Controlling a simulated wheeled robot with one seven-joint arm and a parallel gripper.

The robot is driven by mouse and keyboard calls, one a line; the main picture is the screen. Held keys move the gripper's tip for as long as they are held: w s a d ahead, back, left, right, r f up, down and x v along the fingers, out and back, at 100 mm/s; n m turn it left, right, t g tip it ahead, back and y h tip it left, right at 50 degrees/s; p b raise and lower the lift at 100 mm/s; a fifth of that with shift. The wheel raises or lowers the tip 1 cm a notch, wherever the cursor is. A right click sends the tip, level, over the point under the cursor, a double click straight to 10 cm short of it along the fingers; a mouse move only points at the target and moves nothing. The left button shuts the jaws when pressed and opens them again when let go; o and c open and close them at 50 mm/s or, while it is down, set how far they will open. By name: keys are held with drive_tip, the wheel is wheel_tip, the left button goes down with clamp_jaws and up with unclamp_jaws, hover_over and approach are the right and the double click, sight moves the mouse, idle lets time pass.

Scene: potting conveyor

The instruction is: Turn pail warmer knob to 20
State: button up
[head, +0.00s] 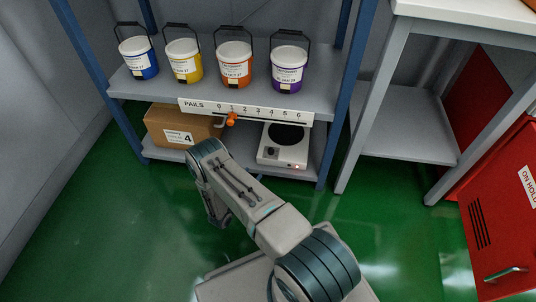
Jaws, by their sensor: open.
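The pail warmer (297,154) is a white box with a round dark plate on top. It stands on the lower shelf, right of the cardboard box. Its small dark knob (270,152) is on the left of its front part. The knob's pointer and markings are too small to read. A small red light shows at the front right of the warmer. My arm reaches up from the bottom toward the shelf and bends down left of the warmer. My gripper is not visible, so its distance from the knob cannot be seen.
Blue, yellow, orange and purple pails stand on the upper shelf (330,106). A "PAILS" scale strip (250,112) with an orange marker (231,119) overhangs the cardboard box (170,125). A blue shelf post (330,150) stands right of the warmer. A red cabinet (500,220) is at right.

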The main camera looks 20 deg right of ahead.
sight(269, 152)
drive_tip(key=b+x, duration=0.4)
drive_tip(key=x, duration=0.9)
drive_tip(key=shift+w+d, duration=0.1)
drive_tip(key=shift+d, duration=0.15)
drive_tip(key=c, duration=1)
